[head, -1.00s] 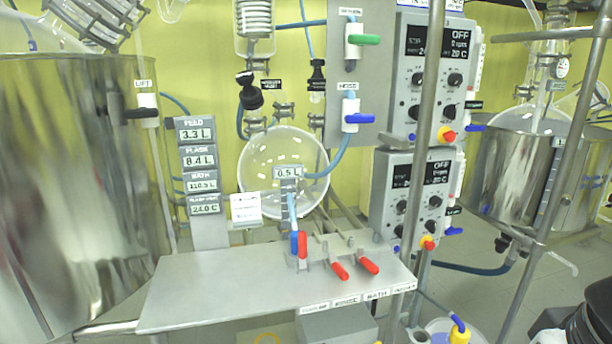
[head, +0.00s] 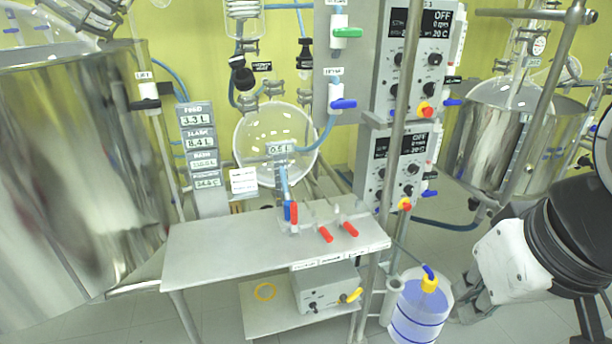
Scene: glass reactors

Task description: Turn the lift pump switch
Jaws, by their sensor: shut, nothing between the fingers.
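A grey box (head: 325,283) that looks like a pump stands on the low shelf under the steel table. Its front has small dark controls (head: 313,306) and a yellow fitting (head: 352,295) at the right. Which control is the lift pump switch is too small to read. A valve labelled LIFT (head: 147,92) with a dark handle is on the pole at the left. My gripper (head: 467,297) shows at the lower right beyond my white wrist, shut and empty. It is right of the blue-filled container, apart from the grey box.
The steel table (head: 215,250) carries red-handled valves (head: 326,234). A container of blue liquid (head: 418,310) with a yellow cap stands on the floor between the box and my gripper. A steel pole (head: 375,270) stands beside it. A large steel vessel (head: 80,190) fills the left.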

